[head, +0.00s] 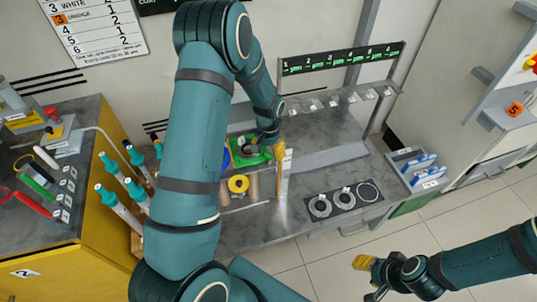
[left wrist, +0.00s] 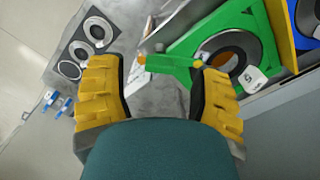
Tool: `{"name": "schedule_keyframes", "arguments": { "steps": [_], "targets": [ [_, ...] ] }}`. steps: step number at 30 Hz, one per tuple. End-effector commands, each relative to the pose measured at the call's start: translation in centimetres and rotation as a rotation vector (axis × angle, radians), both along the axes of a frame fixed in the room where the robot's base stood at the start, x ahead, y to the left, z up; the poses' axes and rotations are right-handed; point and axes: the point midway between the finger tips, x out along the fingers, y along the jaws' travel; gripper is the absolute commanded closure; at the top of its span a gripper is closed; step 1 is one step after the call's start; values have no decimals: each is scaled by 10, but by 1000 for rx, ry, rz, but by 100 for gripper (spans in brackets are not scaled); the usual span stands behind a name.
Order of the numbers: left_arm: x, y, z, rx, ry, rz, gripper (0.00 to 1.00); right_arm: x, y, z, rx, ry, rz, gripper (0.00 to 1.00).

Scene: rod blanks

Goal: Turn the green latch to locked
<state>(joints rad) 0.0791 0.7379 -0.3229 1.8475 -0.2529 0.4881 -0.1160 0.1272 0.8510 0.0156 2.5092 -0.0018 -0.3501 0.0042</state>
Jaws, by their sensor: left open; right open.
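The green latch (left wrist: 168,63) is a short green bar beside a green housing with a dark round opening (left wrist: 232,52) in the left wrist view. In the head view the green housing (head: 262,155) is partly covered by my left gripper (head: 273,139). My left gripper is open. In the left wrist view its yellow fingers (left wrist: 160,85) are on both sides of the latch, near its ends; I cannot tell whether they touch it. My right gripper (head: 368,275) is open and empty above the floor, at the lower right of the head view.
A yellow ring (head: 238,184) and a blue part (head: 225,157) are close to the housing. A dark plate with round rings (head: 344,200) lies on the grey bench (head: 265,228). Several teal-capped tubes stand at left.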

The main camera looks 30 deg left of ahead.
Motion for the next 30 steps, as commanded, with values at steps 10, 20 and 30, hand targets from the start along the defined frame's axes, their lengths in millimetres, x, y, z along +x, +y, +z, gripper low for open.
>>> {"name": "schedule_keyframes", "arguments": {
  "steps": [10, 20, 30],
  "targets": [
    [1, 0, 70, 0, -4, 0, 36, 0, 0, 0, 0, 0, 0, 53],
    [0, 0, 92, 0, 0, 0, 36, 0, 0, 0, 0, 0, 0, 53],
    [0, 0, 91, 0, 0, 0, 36, 0, 0, 0, 0, 0, 0, 53]
  ]
}}
